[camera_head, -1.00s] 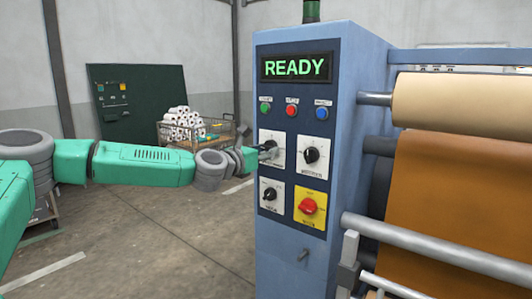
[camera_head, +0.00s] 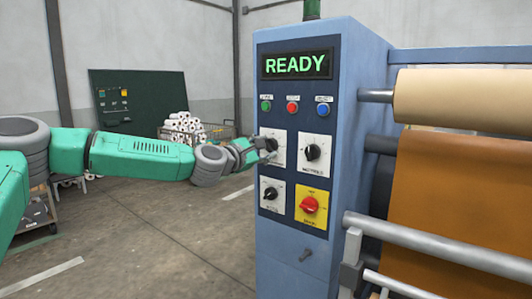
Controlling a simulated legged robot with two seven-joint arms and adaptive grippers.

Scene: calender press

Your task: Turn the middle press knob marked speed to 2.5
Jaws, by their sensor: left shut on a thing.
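The blue press cabinet (camera_head: 345,130) carries a panel with dark knobs on white plates and a red knob (camera_head: 309,205) on a yellow plate. My left gripper (camera_head: 269,147) is at the upper-left knob (camera_head: 272,143), shut on it and covering part of its plate. The other dark knobs are the upper-right knob (camera_head: 312,152) and the lower-left knob (camera_head: 270,194). Their labels and scale marks are too small to read, so I cannot tell which is marked speed or the dial value. My right gripper is out of view.
Above the knobs are a green, a red and a blue button (camera_head: 323,110), and a display (camera_head: 296,65) reading READY. Rollers with tan and brown sheet (camera_head: 450,190) stand to the right. A cart of white rolls (camera_head: 190,130) is behind my left arm.

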